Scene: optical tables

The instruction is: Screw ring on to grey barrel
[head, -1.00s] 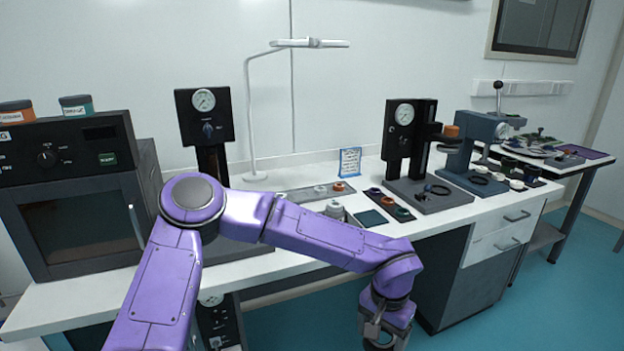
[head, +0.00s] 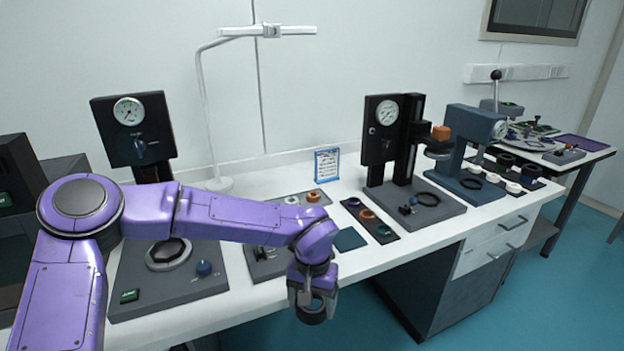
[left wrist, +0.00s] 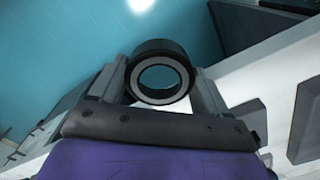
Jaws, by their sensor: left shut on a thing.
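My left gripper (head: 311,296) hangs past the front edge of the white bench, to the right of the dark press base. It is shut on a dark ring (head: 311,316). In the left wrist view the ring (left wrist: 158,47) sits between the two fingers, with a black outside, a pale grey face and an open centre showing blue floor. I cannot pick out the grey barrel with certainty; part of the bench behind my left arm is hidden. My right gripper is not in view.
A press base (head: 190,292) with a round seat stands left, behind my forearm. A tray of coloured rings (head: 385,238) and a dark green pad (head: 349,239) lie behind the gripper. A second gauge press (head: 430,208) and a blue-grey machine (head: 470,135) stand right.

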